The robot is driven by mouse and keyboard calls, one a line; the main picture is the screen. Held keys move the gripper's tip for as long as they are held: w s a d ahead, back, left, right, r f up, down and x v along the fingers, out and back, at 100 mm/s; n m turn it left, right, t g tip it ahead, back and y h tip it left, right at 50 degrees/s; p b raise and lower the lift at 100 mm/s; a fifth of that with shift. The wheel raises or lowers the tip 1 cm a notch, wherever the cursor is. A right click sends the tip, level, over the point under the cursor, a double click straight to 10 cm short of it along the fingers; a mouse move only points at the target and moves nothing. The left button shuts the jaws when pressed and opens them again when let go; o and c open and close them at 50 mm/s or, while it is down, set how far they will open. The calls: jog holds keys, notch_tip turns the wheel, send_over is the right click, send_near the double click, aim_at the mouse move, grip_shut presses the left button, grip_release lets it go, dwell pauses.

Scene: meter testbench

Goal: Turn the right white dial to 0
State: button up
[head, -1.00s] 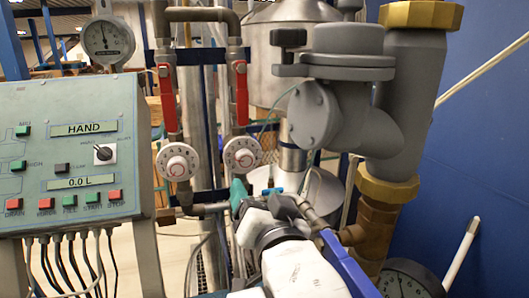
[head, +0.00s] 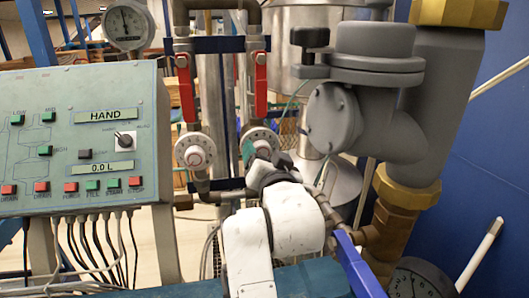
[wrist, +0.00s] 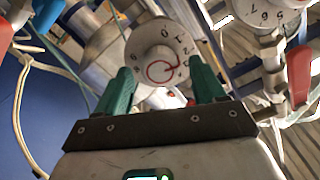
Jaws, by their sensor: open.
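The right white dial (head: 259,136) is a round numbered knob below a red-handled valve in the head view. In the wrist view the same dial (wrist: 155,48) shows digits around its rim and a red mark on its face. My gripper (wrist: 161,70) is open, with one green finger on each side of the dial's lower part in that picture. I cannot tell whether the fingers touch it. In the head view my gripper (head: 262,150) partly covers the dial. The left white dial (head: 195,151) is uncovered and also shows in the wrist view (wrist: 268,10).
Red valve handles (head: 186,92) stand above the dials. A control panel (head: 70,145) with buttons and displays is at left, with cables below. A large grey pipe fitting (head: 365,100) stands close to the right. A pressure gauge (head: 124,22) is at upper left.

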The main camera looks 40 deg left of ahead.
jog(key=shift+w+a, duration=0.15)
jog(key=shift+c, duration=0.3)
jog(key=c, duration=1)
jog(key=shift+f+n, duration=0.1)
jog(key=shift+n, duration=0.3)
jog(key=n+b, duration=0.1)
jog(key=n, duration=0.4)
jog(key=shift+n+b, duration=0.3)
jog(key=n, duration=0.5)
jog(key=shift+n, duration=0.4)
